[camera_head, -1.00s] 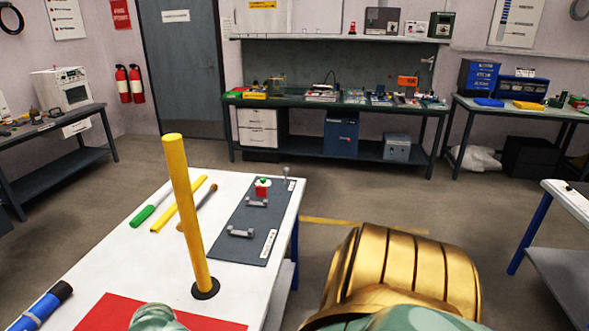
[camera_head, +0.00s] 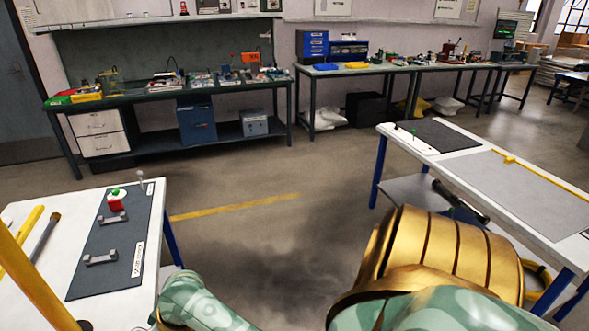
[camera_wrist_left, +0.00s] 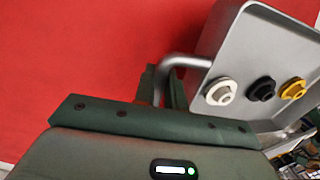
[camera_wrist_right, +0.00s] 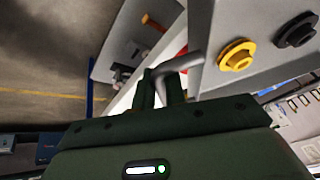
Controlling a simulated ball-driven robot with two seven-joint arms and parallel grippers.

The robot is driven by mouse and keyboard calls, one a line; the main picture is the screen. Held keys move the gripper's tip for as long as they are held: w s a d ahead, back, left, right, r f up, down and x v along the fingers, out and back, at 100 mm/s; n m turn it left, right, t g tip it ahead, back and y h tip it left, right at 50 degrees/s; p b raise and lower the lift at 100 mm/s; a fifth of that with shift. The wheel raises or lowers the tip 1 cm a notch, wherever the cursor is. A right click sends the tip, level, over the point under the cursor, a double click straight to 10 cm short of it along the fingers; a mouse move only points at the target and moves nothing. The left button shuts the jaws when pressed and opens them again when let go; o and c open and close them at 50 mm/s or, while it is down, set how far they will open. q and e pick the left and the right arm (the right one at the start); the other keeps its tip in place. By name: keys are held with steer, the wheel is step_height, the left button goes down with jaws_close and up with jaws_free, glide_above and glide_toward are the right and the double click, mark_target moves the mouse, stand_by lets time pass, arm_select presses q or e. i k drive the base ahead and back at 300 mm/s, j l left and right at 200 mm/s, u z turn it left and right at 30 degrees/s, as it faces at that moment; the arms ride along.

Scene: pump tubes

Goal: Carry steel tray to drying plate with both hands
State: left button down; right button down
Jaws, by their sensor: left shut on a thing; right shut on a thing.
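The steel tray (camera_wrist_left: 222,45) shows in both wrist views, also in the right wrist view (camera_wrist_right: 232,18), and is out of sight in the head view. My left gripper (camera_wrist_left: 163,88) is shut on one bent tray handle (camera_wrist_left: 182,61). My right gripper (camera_wrist_right: 161,90) is shut on another handle (camera_wrist_right: 182,62). A white flanged piece (camera_wrist_left: 220,91), a black one (camera_wrist_left: 262,88) and a yellow one (camera_wrist_left: 293,89) are in the tray. A large grey plate (camera_head: 515,190) lies on the right table; I cannot tell whether it is the drying plate.
A red mat (camera_wrist_left: 80,50) fills the left wrist background. Floor (camera_head: 260,240) between the left and right tables (camera_head: 400,140) is clear.

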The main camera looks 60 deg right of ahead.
mark_target(443, 131)
steer(key=z, duration=4.1)
steer(key=i+z, duration=0.45)
steer(key=i, duration=0.55)
steer(key=i+j+z, duration=0.1)
steer(key=i+z, duration=0.3)
steer(key=i, duration=1.05)
steer(key=i+u, duration=0.15)
steer(key=i, duration=0.55)
steer(key=i+l+u, duration=0.15)
steer(key=i, duration=0.6)
steer(key=i+u, duration=0.15)
steer(key=i, duration=1.25)
steer(key=i+u, duration=0.4)
steer(key=i, duration=0.3)
steer(key=i+l+u, duration=0.25)
steer(key=i+u, duration=0.15)
steer(key=i, duration=0.25)
